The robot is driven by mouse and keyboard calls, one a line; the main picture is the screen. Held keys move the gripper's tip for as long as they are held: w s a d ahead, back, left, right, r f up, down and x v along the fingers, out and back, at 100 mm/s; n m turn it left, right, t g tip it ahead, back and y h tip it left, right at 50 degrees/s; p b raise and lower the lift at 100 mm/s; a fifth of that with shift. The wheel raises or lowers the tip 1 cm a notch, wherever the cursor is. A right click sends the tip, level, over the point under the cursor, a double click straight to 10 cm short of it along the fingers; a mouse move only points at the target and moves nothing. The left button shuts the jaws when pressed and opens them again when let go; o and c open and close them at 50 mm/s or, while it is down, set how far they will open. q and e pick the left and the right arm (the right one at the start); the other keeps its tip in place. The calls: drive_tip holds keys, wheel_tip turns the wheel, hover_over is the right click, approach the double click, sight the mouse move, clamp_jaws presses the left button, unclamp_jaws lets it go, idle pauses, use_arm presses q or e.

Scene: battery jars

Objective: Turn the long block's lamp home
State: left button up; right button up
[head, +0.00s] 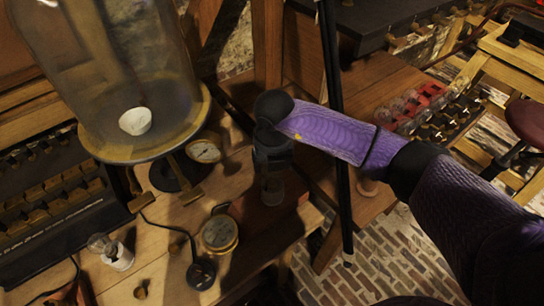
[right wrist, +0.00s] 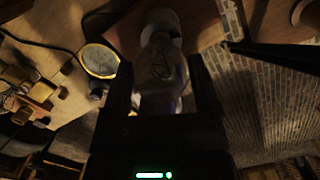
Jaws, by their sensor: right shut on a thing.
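My right gripper (head: 271,182) points down over the edge of the wooden bench in the head view. In the right wrist view its two fingers (right wrist: 162,68) stand either side of a clear glass lamp (right wrist: 161,52) and are shut on it. The lamp's far end meets a pale round holder (right wrist: 160,17) on brown wood. Whether it is fully seated I cannot tell. My left gripper is not in view.
A large glass bell jar (head: 125,70) stands at the left. Another bulb in a white holder (head: 118,257), a brass gauge (head: 219,233) and a small dial (head: 204,151) are on the bench. A thin dark pole (head: 335,120) stands close right of the gripper.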

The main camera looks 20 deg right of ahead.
drive_tip(key=shift+m, duration=0.4)
